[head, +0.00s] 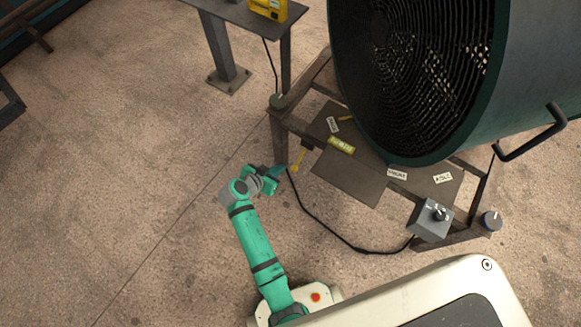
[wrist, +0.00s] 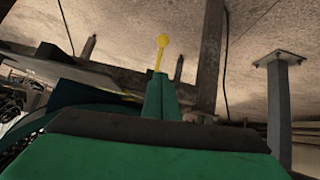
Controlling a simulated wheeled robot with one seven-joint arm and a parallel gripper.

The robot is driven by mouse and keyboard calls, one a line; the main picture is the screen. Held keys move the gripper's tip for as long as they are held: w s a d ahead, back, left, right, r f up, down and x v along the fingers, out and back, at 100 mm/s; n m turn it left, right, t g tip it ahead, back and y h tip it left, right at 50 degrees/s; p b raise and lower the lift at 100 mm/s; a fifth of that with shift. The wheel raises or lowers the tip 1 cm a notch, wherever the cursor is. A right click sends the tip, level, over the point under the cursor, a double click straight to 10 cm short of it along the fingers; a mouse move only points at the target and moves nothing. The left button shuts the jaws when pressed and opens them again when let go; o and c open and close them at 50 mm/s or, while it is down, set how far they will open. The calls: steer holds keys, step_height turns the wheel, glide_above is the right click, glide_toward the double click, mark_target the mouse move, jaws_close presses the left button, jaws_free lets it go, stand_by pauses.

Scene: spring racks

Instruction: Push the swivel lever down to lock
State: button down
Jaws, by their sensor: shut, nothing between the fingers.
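The swivel lever (head: 298,161) is a thin yellow arm at the left side of the fan's rack, beside a small dark block (head: 307,144). In the wrist view the yellow lever (wrist: 161,50) shows a round ball end, and its other end is hidden behind my fingers. My green gripper (head: 279,172) is just left of the lever in the head view, apart from it as far as I can tell. My gripper (wrist: 161,95) is shut and empty, its fingers together and in line with the lever in the wrist view.
A large fan drum (head: 490,90) sits on the brown rack (head: 278,140), above a dark labelled plate (head: 350,185). A grey control box (head: 432,219) and black cable (head: 330,229) are at the right. A grey table (head: 245,14) stands behind.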

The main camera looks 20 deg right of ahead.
glide_above(294, 167)
steer(key=s+a, duration=0.1)
steer(key=a, duration=0.2)
step_height(294, 167, down, 5)
steer(key=shift+d+f, duration=0.3)
steer(key=shift+f, duration=0.8)
steer(key=shift+d+f, duration=0.25)
steer(key=shift+f, duration=0.8)
steer(key=shift+d+f, duration=0.15)
steer(key=shift+f, duration=0.75)
